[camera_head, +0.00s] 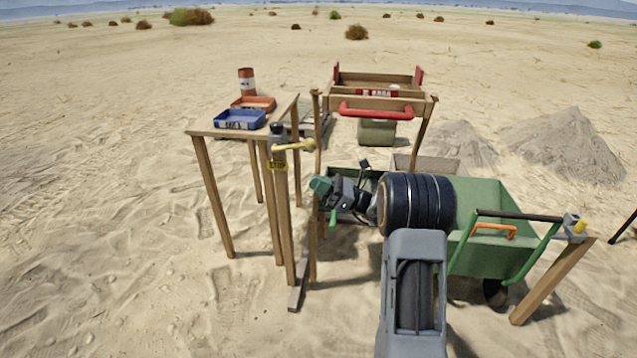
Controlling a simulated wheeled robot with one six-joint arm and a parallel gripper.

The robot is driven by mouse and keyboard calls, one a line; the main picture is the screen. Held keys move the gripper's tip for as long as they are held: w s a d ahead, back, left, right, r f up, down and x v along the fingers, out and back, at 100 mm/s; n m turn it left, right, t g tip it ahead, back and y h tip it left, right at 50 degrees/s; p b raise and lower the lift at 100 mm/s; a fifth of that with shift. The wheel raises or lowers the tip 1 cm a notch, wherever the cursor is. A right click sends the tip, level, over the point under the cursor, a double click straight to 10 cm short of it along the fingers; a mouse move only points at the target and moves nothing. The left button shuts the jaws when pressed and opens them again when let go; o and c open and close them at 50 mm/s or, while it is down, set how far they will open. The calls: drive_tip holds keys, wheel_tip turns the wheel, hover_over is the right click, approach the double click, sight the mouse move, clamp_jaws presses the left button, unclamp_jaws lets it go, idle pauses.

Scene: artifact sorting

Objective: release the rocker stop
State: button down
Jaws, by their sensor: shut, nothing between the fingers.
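A pale yellow lever (294,146) sticks out to the right from a dark fitting on top of a wooden post, left of centre; it looks like the rocker stop. A small yellow label (277,166) is on the post below it. The wooden rocker box (375,101) with a red front handle (390,112) stands on posts behind and to the right. My gripper (321,188) has green fingers and is shut and empty. It points left, below and right of the lever, apart from it. My arm hides part of the ground behind.
A wooden table (205,128) at left holds a blue tray (240,119), an orange tray (255,103) and a red-and-white can (246,82). A green wheelbarrow (490,205) stands at right. Sand heaps (570,140) lie behind it. Sand at far left is open.

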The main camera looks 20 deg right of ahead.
drive_tip(key=w+d+f+m+t+b, duration=0.1)
drive_tip(key=d+f+m+t+b, duration=0.2)
drive_tip(key=d+f+t, duration=0.3)
drive_tip(key=shift+w+d+f+m+b, duration=0.3)
drive_tip(key=shift+d+f+m, duration=0.15)
drive_tip(key=shift+d+m, duration=0.35)
drive_tip(key=shift+r, duration=0.1)
